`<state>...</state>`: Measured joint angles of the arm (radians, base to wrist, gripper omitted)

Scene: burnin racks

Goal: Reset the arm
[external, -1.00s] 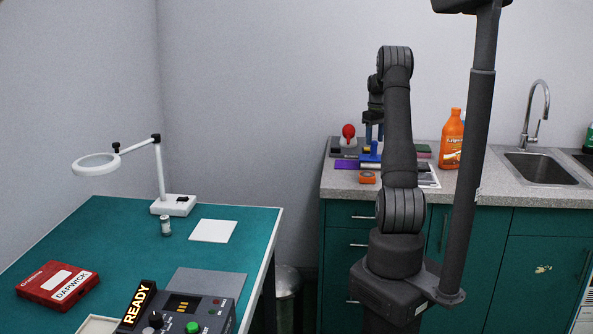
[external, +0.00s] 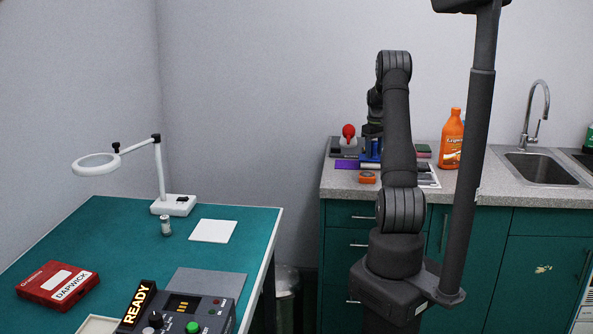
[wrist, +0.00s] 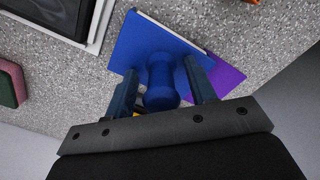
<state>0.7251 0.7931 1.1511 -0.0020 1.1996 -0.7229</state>
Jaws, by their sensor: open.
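My gripper (wrist: 162,95) is open, with its two dark blue fingers on either side of a blue knob-like object (wrist: 160,80) in the wrist view. The blue object stands on a blue flat piece (wrist: 140,38) on the speckled counter. I cannot tell whether the fingers touch it. In the external view my arm reaches over the counter, and my gripper (external: 372,150) is low over the blue object, partly hidden by my own arm.
A purple sheet (wrist: 226,76) lies beside the blue piece. A red-topped object (external: 348,132), an orange tape-like item (external: 367,178) and an orange bottle (external: 451,140) stand on the grey counter (external: 340,189). The sink (external: 540,168) is at right. A green table (external: 110,225) holds a magnifier lamp (external: 160,175).

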